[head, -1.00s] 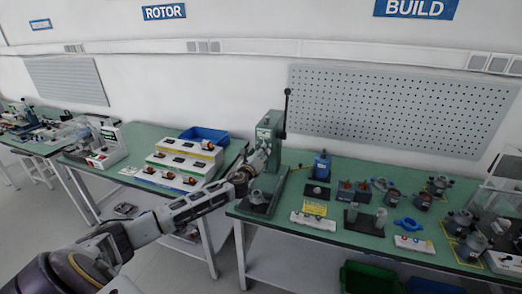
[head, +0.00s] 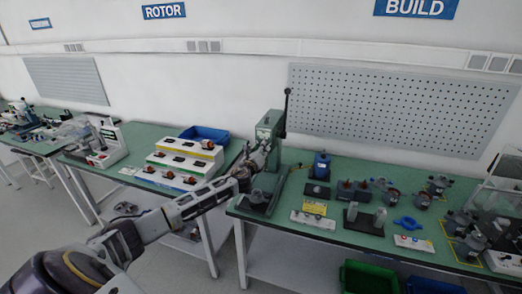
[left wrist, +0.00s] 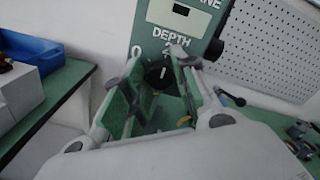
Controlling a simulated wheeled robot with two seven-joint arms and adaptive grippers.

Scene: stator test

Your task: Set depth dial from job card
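A green press (head: 268,128) with a black lever stands at the left end of the right-hand bench. In the left wrist view its front panel (left wrist: 143,50) reads "DEPTH", with a "0" at the left and a "2" above a round black dial (left wrist: 158,73). A pale mark on the dial points roughly upward. My left gripper (head: 262,150) is at the press front. In the left wrist view its fingers (left wrist: 158,66) are spread on both sides of the dial; I cannot tell whether they touch it. A yellow card (head: 314,207) lies on the bench; its text is too small to read. My right gripper is not in view.
A stepped white rack (head: 183,165) and a blue bin (head: 205,136) are on the bench at left. A pegboard (head: 400,108) is behind.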

